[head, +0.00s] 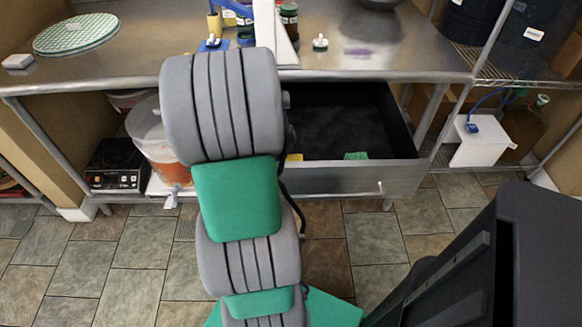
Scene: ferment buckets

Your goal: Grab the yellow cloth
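A small yellow patch, which looks like the yellow cloth (294,157), shows at the front left inside an open drawer (350,181). My arm covers its left side, so only a small part of it is visible. A green folded piece (356,156) lies to its right at the drawer's front edge. My arm reaches forward over the left part of the drawer. My gripper does not show; the arm's thick grey links hide that area. I cannot tell how far it is from the yellow patch.
A steel counter (130,60) runs above the drawer, with bottles (289,20) and a round checkered mat (76,34) on it. Below left stand a hot plate (116,166) and a bucket with orange contents (160,145). The drawer's dark interior looks mostly empty. Tiled floor (130,255) is clear at left.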

